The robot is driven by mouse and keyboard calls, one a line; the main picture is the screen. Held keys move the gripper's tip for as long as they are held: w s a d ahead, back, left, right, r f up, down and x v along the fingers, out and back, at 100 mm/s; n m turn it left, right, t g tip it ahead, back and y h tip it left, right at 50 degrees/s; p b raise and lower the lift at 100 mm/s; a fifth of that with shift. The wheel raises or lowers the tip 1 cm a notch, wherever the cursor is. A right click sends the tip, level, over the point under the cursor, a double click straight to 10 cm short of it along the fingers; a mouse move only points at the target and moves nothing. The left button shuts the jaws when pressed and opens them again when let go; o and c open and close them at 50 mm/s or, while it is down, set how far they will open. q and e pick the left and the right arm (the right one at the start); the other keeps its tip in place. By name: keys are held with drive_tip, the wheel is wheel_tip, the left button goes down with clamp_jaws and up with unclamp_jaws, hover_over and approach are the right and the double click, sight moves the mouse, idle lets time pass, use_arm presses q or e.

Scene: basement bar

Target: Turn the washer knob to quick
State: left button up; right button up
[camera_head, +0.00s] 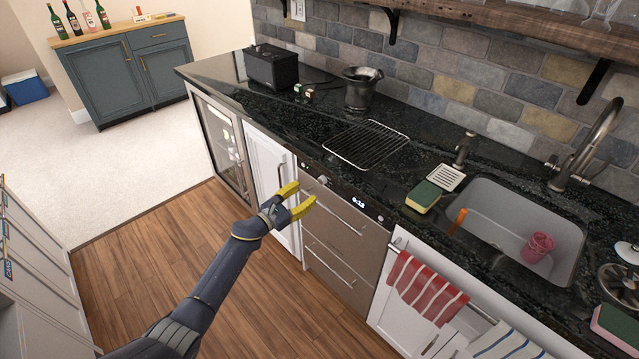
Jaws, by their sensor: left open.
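The washer is the steel-fronted appliance (338,238) under the black counter, with bar handles across its front. Its dark control strip has a small round knob (323,180) near the left end and a lit display (358,202) to the right. The knob's markings are too small to read. My left gripper (306,194) has yellow fingers, spread open and empty. In the picture it is just left of and below the knob, and I see no contact with it. My right gripper is not in view.
A wire rack (366,144), a dark metal pot (361,90) and a black toaster-like box (272,66) stand on the counter (300,125). A sink (500,222) and a red striped towel (428,287) are to the right. The wooden floor (140,250) is clear.

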sight(320, 182)
use_arm(q)
drive_tip(key=shift+x, duration=3.9)
clamp_jaws()
